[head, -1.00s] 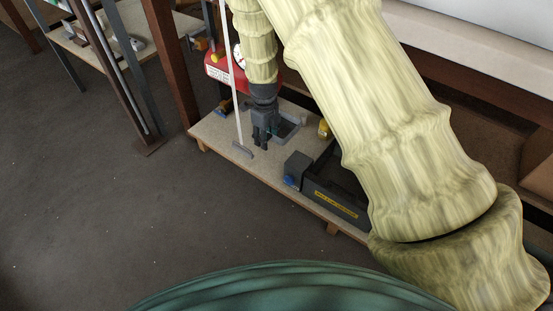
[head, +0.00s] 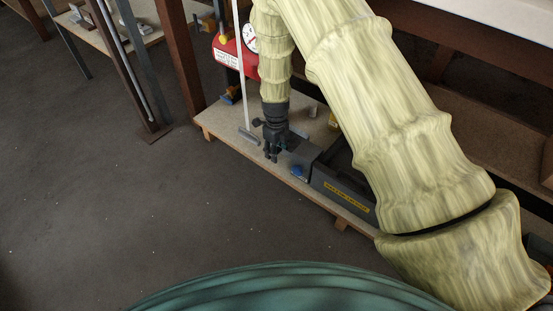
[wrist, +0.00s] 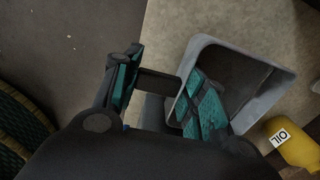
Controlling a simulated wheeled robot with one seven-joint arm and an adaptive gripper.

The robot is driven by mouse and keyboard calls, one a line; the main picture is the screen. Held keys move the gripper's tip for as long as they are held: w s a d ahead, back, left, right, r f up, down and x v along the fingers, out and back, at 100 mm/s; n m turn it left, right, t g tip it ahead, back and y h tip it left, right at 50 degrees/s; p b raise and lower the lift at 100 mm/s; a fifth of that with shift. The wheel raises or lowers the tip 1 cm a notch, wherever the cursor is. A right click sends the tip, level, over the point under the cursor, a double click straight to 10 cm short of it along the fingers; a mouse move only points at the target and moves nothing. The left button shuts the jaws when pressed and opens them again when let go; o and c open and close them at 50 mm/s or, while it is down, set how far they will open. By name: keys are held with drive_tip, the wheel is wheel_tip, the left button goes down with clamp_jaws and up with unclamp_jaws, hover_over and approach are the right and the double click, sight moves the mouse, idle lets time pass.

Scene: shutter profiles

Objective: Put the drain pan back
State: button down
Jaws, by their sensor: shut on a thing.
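The drain pan is a grey, open, square-rimmed tray (wrist: 240,48), seen from above in the wrist view. In the head view it is mostly hidden behind my gripper (head: 271,152). My gripper, with teal finger pads, also shows in the wrist view (wrist: 162,92). One finger is inside the pan and the other is outside its near side. It is shut on the pan at that side. The pan is over the tan low shelf (head: 228,129); I cannot tell whether it touches the board.
A yellow oil bottle (wrist: 295,143) stands close to the pan. A dark box with a yellow label (head: 345,197) sits right of my gripper. A thin white pole (head: 241,75) and a red tank with a gauge (head: 231,55) are at the left. Open floor lies in front.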

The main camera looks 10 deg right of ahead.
wheel_tip(320, 180, down, 4)
drive_tip(key=shift+f+b, duration=0.1)
drive_tip(key=shift+b, duration=0.7)
drive_tip(key=c, duration=0.8)
unclamp_jaws()
wheel_tip(320, 180, up, 12)
drive_tip(key=p, duration=0.6)
